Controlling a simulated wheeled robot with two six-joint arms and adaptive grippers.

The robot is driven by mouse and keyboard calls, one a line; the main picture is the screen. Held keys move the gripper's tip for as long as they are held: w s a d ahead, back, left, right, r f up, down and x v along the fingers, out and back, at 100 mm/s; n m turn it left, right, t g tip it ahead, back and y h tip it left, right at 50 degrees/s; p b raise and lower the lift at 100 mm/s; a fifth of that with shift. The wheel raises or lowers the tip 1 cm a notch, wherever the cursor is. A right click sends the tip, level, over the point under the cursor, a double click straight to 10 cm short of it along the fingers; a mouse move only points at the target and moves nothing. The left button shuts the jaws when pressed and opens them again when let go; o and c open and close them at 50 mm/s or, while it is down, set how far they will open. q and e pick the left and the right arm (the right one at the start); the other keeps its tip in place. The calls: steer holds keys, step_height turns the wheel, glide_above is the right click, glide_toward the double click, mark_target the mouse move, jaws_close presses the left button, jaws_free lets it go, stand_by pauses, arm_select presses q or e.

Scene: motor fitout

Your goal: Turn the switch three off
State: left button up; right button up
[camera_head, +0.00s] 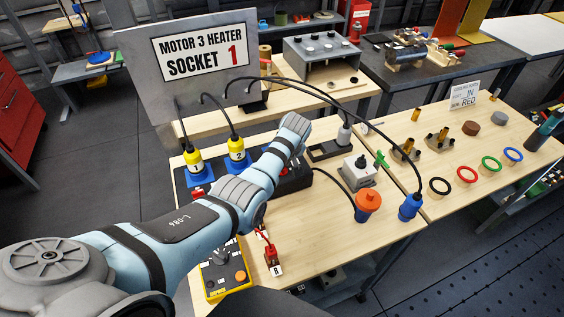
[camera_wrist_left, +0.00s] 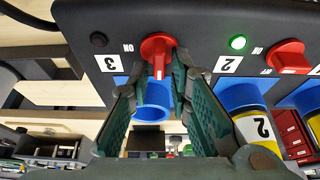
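In the left wrist view, the picture is upside down and the black switch box (camera_wrist_left: 200,22) fills the top. The red knob of switch three (camera_wrist_left: 157,48) is beside the label 3 (camera_wrist_left: 110,63), its handle pointing down in the picture. The lamp by switch three (camera_wrist_left: 99,39) is dark. My left gripper (camera_wrist_left: 160,68) is open, with one finger on each side of this knob; contact is not clear. In the head view my left wrist hides most of the black box (camera_head: 296,178) and the gripper. My right gripper is not in view.
Switch two's red knob (camera_wrist_left: 288,57) is to the right, with its green lamp (camera_wrist_left: 238,43) lit. Blue sockets, one with a yellow plug (camera_wrist_left: 256,130), line the box close to the fingers. The sign (camera_head: 203,60) reads Motor 3 heater socket 1. Cables (camera_head: 300,85) arch over the bench.

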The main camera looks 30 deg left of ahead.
arm_select(q)
steer(key=shift+o, duration=0.3)
steer(key=shift+r, duration=0.1)
steer(key=shift+d+r, duration=0.1)
steer(key=shift+r, duration=0.2)
steer(key=v, duration=1.1)
steer(key=shift+s, duration=0.25)
